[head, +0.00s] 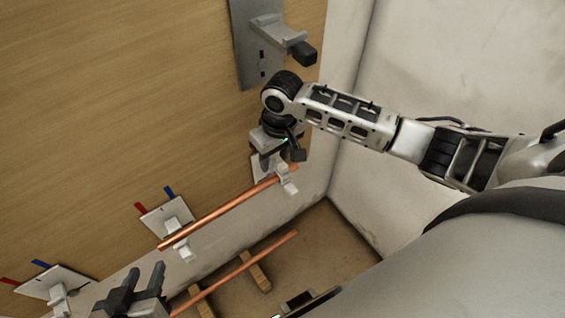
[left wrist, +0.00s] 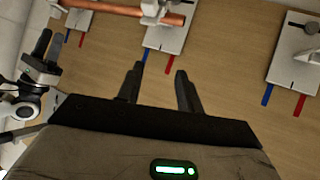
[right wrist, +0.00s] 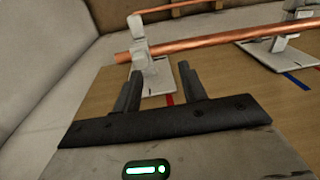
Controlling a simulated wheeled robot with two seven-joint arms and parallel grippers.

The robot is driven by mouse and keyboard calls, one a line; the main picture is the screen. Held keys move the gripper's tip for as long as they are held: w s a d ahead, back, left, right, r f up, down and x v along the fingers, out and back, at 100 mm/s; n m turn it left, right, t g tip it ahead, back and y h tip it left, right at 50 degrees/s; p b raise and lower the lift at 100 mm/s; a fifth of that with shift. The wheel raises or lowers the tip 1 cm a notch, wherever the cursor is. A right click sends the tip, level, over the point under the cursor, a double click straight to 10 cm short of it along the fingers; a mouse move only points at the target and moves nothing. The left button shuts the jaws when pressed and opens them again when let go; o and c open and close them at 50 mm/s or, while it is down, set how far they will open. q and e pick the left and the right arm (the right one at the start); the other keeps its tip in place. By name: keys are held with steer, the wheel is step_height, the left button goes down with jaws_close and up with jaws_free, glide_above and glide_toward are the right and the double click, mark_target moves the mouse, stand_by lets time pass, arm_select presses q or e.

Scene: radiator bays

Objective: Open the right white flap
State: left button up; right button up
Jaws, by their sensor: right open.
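The right white flap (head: 287,180) is on a holder at the right end of a copper pipe (head: 225,208). Its plate (head: 262,170) is fixed to the wooden board and partly hidden by my right gripper. In the right wrist view, the flap (right wrist: 138,28) stands up beyond the pipe, ahead of the fingers. I cannot tell how far it is open. My right gripper (head: 293,150) is open and empty, just above the holder; its fingers (right wrist: 158,88) appear apart from the flap. My left gripper (head: 135,290) is open and empty at the lower left; its fingers show in the left wrist view (left wrist: 158,88).
A middle holder (head: 170,220) carries the pipe's left end. Another holder (head: 55,285) is at the far left. A second copper pipe (head: 240,270) rests on wooden blocks (head: 256,272) below. A grey bracket (head: 270,40) is above my right gripper. A pale wall (head: 460,60) stands at right.

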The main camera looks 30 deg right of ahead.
mark_target(283, 165)
steer(key=d, duration=0.1)
steer(key=w+d+r, duration=0.1)
steer(key=shift+d+r+m+g+h, duration=0.2)
steer(key=shift+d+m+g+h, duration=0.1)
steer(key=shift+h, duration=0.1)
steer(key=shift+d+f, duration=0.1)
steer(key=shift+f, duration=0.25)
steer(key=shift+f+b, duration=0.8)
steer(key=shift+f, duration=2.4)
jaws_close()
